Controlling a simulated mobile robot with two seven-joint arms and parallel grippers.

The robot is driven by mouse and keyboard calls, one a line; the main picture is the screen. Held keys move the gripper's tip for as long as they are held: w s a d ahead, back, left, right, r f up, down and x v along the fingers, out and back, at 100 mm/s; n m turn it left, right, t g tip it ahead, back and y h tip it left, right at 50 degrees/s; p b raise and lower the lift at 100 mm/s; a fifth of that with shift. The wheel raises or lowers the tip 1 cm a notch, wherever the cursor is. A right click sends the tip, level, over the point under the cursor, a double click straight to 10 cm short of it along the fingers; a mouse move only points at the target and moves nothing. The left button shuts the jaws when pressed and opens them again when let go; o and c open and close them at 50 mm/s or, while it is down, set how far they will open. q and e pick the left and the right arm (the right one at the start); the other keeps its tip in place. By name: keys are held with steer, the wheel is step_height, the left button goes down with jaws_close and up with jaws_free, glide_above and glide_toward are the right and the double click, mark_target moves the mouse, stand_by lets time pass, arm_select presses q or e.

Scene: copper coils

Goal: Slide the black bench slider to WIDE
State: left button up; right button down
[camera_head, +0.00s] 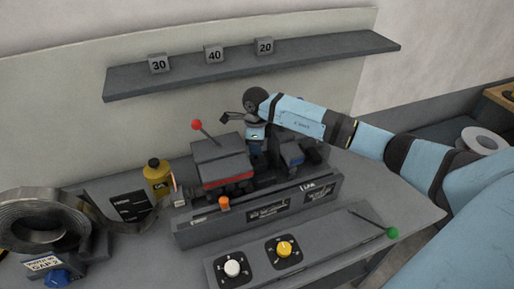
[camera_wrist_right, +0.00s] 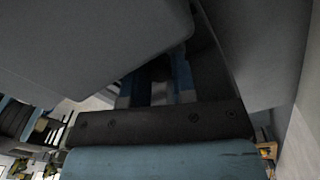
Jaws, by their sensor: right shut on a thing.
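My right arm reaches in from the right in the head view, and its wrist bends down behind the grey bench machine (camera_head: 222,160). My right gripper (camera_head: 257,146) points down between the machine's dark block on the left and a part with blue on the right. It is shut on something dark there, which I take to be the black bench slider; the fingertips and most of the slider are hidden. No WIDE marking is readable. My left gripper is not in view.
A red-knobbed lever (camera_head: 197,125) rises from the machine. In front is a panel with a white knob (camera_head: 232,267), a yellow knob (camera_head: 285,249) and a green-tipped lever (camera_head: 392,233). A yellow bottle (camera_head: 157,178) and metal coil (camera_head: 40,222) stand left. A shelf (camera_head: 250,65) hangs above.

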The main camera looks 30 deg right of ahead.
steer(key=c, duration=1.1)
jaws_free()
steer(key=shift+w+d+r, duration=0.1)
steer(key=shift+w+r, duration=0.1)
steer(key=shift+o, duration=0.9)
steer(key=shift+w+f, duration=0.1)
steer(key=shift+f, duration=0.05)
